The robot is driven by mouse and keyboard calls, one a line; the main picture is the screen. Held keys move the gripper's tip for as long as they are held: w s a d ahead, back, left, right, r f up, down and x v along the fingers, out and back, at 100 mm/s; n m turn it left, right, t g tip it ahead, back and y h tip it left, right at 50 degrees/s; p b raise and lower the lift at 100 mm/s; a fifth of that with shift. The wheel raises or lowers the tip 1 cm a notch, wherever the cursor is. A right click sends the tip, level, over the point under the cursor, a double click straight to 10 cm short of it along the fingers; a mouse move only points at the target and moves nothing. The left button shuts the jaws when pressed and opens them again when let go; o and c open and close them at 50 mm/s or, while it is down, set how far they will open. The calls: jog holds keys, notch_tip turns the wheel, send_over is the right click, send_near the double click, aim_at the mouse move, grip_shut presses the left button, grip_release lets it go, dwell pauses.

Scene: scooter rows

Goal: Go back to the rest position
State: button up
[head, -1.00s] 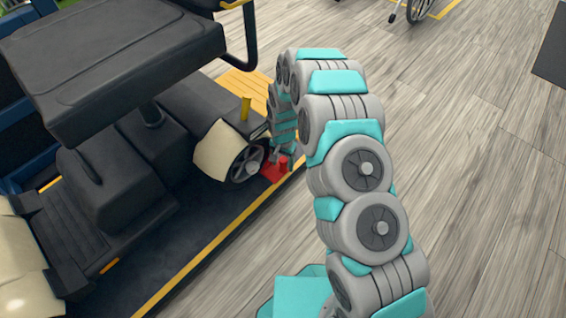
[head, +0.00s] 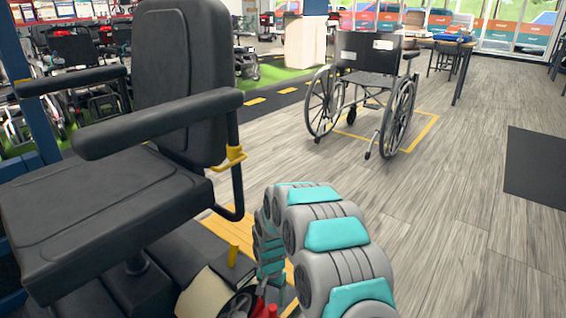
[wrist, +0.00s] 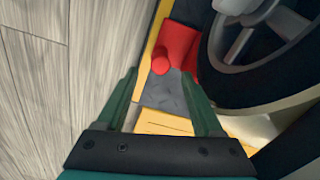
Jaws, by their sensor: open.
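My gripper (wrist: 166,95) is open in the wrist view, with its two green fingers apart and nothing between them. Just past the fingertips is a red block with a round peg (wrist: 172,55), beside a dark wheel (wrist: 262,50). In the head view my arm bends down toward the scooter's front, and the gripper itself is hidden behind the arm and at the lower edge. Part of the red block (head: 271,311) shows at the bottom. The scooter, with its black seat (head: 95,225) and armrests, stands at the left.
A wheelchair (head: 370,95) stands on a yellow-marked floor patch ahead. A dark mat (head: 535,168) lies at the right. Wood floor (head: 450,220) is clear between. More wheelchairs and a table (head: 450,42) are farther back.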

jog(key=s+d+r+n+p, duration=0.1)
jog(key=s+d+r, duration=0.3)
jog(key=r, duration=0.5)
jog(key=s+d+r+n+p, duration=0.1)
jog(key=s+d+r+p, duration=0.15)
jog(key=s+r, duration=0.4)
jog(key=s+d+r+n+p, duration=0.1)
jog(key=s+d+r, duration=0.3)
jog(key=r, duration=0.7)
jog(key=s+d+r+p, duration=0.1)
jog(key=s+d+r, duration=0.2)
jog(key=s, duration=0.5)
jog(key=s+d+r+n+g+p, duration=0.1)
jog(key=s+d+r, duration=0.2)
jog(key=s+r, duration=0.2)
jog(key=s+d+r+p, duration=0.2)
jog(key=s+r, duration=0.3)
jog(key=s, duration=0.6)
jog(key=shift+d+n+g, duration=0.3)
jog(key=shift+d+g, duration=0.1)
jog(key=shift+w, duration=0.1)
jog(key=shift+c, duration=0.4)
